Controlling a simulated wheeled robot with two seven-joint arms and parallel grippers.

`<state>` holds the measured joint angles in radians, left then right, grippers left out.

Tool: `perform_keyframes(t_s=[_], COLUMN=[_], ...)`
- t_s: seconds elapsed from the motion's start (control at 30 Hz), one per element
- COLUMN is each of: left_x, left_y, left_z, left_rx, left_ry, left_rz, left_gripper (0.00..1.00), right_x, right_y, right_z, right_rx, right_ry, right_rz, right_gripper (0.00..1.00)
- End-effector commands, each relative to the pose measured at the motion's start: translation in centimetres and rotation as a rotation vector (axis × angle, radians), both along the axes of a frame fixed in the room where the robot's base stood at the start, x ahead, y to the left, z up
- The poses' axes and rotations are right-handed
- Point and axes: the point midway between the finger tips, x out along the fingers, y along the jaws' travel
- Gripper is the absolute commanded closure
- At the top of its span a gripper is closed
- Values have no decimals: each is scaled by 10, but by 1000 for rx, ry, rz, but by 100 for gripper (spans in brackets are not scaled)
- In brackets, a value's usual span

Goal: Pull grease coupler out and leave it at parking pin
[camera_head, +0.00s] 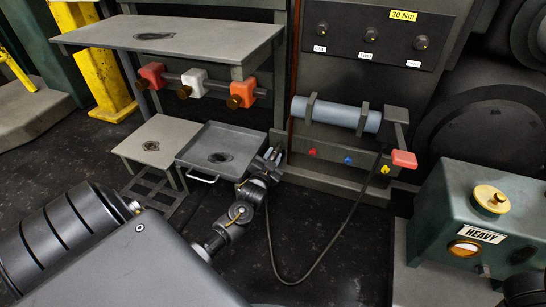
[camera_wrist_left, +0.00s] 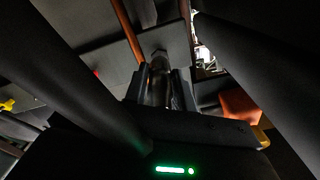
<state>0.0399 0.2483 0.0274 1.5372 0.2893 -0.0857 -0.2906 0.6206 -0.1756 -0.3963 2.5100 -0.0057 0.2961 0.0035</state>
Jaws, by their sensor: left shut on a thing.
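My left gripper (camera_head: 270,157) is at the right edge of the grey tray, beside the lower left of the dark machine panel. In the left wrist view its fingers (camera_wrist_left: 161,88) are shut around a dark metal cylinder, which looks like the grease coupler (camera_wrist_left: 160,75). The coupler's far end points at a grey plate; I cannot tell whether it touches it. A black hose (camera_head: 318,262) loops over the floor from below the blue-grey grease cylinder (camera_head: 338,114) to near my left gripper. I cannot make out the parking pin. My right gripper is not in view.
Red (camera_head: 312,151), blue (camera_head: 348,160) and yellow (camera_head: 385,169) fittings line the machine's lower ledge. A red-tipped lever (camera_head: 404,159) juts out right. The grey tray (camera_head: 187,153) and a shelf (camera_head: 100,34) stand left. A green HEAVY box (camera_head: 450,215) stands right. The floor between is clear except for the hose.

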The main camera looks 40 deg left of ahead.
Motion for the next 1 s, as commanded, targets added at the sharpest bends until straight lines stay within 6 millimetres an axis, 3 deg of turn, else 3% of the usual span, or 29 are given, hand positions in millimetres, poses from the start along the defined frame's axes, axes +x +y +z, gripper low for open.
perform_keyframes(t_s=[1.0], left_x=[20], left_y=[7], left_z=[1], left_rx=[1], left_ry=[-2], left_rz=[0], left_gripper=[100], right_x=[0], right_y=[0], right_z=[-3], right_rx=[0], right_ry=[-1], right_rz=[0], right_gripper=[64])
